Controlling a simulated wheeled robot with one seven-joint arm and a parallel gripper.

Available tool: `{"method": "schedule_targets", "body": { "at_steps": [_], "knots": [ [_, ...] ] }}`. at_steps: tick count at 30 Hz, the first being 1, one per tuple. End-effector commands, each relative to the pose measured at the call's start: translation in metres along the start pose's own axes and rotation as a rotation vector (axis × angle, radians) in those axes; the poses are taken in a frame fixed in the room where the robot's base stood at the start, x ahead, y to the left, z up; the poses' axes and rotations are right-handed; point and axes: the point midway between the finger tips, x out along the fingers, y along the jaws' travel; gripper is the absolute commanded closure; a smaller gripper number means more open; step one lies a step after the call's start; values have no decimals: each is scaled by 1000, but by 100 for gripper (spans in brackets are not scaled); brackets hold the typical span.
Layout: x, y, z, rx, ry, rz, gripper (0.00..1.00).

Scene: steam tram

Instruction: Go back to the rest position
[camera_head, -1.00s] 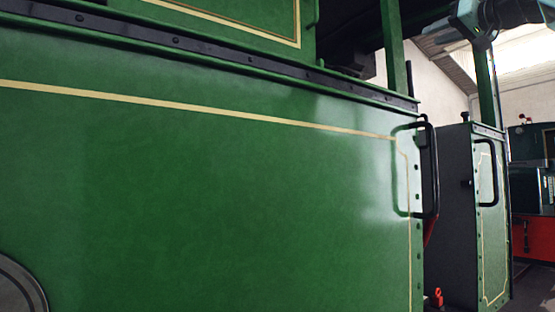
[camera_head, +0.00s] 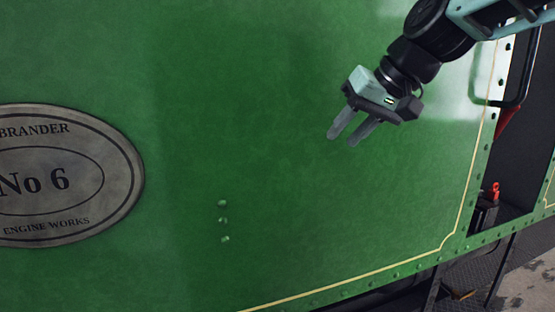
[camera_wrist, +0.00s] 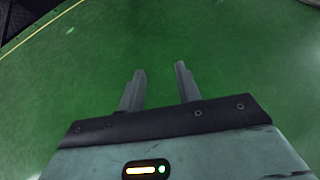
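My gripper (camera_head: 343,137) is at the upper right of the head view, in front of the green side panel (camera_head: 250,90) of the tram. Its two grey fingers point down and left and stand apart, with nothing between them. In the wrist view my gripper (camera_wrist: 160,73) also shows both fingers apart and empty, with only the green panel (camera_wrist: 230,50) beyond them. I cannot tell how far the fingertips are from the panel.
An oval plate (camera_head: 120,180) reading "No 6" is on the panel at left. Several small green rivets (camera_head: 223,220) sit right of it. A black handrail (camera_head: 522,75), a doorway with a red-topped part (camera_head: 494,190) and a step (camera_head: 465,275) are at right.

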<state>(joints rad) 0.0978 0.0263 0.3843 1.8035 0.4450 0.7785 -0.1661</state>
Motion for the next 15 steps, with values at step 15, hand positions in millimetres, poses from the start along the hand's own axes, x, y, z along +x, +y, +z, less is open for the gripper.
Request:
{"method": "schedule_targets", "body": {
  "at_steps": [15],
  "knots": [
    [60, -6, 326, -377, -541, 167, 66]
  ]
}}
